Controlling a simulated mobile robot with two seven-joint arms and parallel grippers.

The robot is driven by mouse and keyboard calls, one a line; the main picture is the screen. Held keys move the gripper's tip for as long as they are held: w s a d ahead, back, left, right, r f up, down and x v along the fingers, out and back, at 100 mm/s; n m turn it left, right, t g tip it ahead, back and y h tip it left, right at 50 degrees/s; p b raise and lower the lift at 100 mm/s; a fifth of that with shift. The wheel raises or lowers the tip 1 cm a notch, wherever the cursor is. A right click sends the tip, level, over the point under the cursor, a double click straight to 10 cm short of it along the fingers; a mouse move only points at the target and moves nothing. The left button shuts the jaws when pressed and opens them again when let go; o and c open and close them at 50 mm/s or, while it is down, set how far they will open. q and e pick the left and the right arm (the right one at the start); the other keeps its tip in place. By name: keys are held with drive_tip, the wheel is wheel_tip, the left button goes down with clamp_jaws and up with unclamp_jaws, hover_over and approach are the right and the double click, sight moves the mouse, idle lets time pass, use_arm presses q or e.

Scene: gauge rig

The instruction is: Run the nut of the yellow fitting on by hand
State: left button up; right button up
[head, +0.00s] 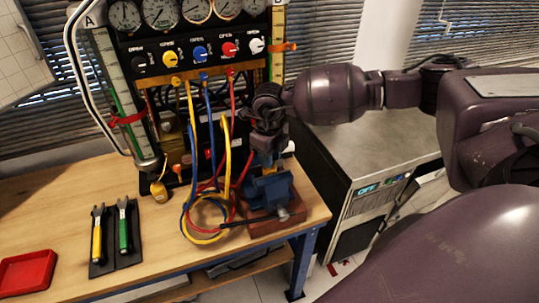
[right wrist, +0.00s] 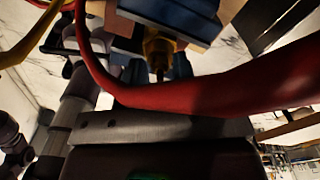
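A blue vise (head: 272,190) stands on a reddish-brown base at the bench's right end. In the right wrist view, a small yellow-brass piece (right wrist: 158,48) shows between blue vise parts; I cannot tell whether it is the yellow fitting's nut. The yellow hose (head: 191,110) hangs from the panel and loops on the bench. My right gripper (head: 263,143) points down just above the vise; its fingertips are dark and partly hidden. A red hose (right wrist: 190,100) crosses close in front of the wrist camera, so I cannot tell what the gripper holds. My left gripper is not in view.
The gauge panel (head: 205,50) with coloured knobs stands behind the vise. Blue and red hoses hang beside the yellow one. Two wrenches, yellow-handled (head: 97,235) and green-handled (head: 123,228), lie on dark mats. A red tray (head: 27,270) is at front left. Bench space between is clear.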

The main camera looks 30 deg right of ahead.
clamp_jaws()
drive_tip(key=shift+m+b, duration=0.5)
drive_tip(key=shift+b, duration=0.1)
drive_tip(key=shift+o, duration=1.7)
unclamp_jaws()
wheel_tip(320, 180, up, 11)
drive_tip(key=b, duration=0.1)
